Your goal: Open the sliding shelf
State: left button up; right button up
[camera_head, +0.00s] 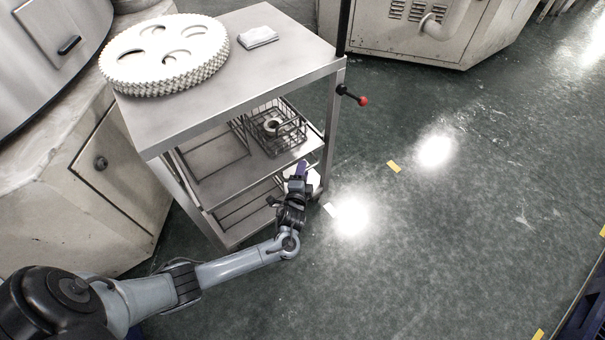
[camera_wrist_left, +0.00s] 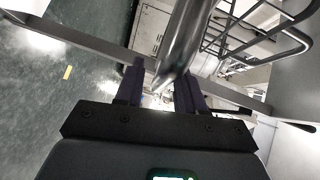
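The sliding shelf (camera_head: 222,182) is a grey metal tray inside a steel cart, below its top. A wire basket holding a ring-shaped part (camera_head: 272,126) stands on its right part. My left gripper (camera_head: 301,168) is at the shelf's front edge, near its right corner. In the left wrist view, my left gripper (camera_wrist_left: 160,75) has its two dark fingers apart. A shiny metal bar (camera_wrist_left: 181,40) runs down to the gap between them. Whether the fingers touch the bar cannot be told. My right gripper is in neither view.
The cart top (camera_head: 270,70) carries toothed discs (camera_head: 165,50) and a folded cloth (camera_head: 258,36). A lever with a red knob (camera_head: 362,101) juts from the cart's right side. Machine cabinets stand left and behind. The green floor (camera_head: 450,220) at right is clear.

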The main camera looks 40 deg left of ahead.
pick_arm(q)
jog(key=shift+w, duration=0.2)
jog(key=shift+a, duration=0.1)
jog(key=shift+c, duration=1.1)
grip_shut()
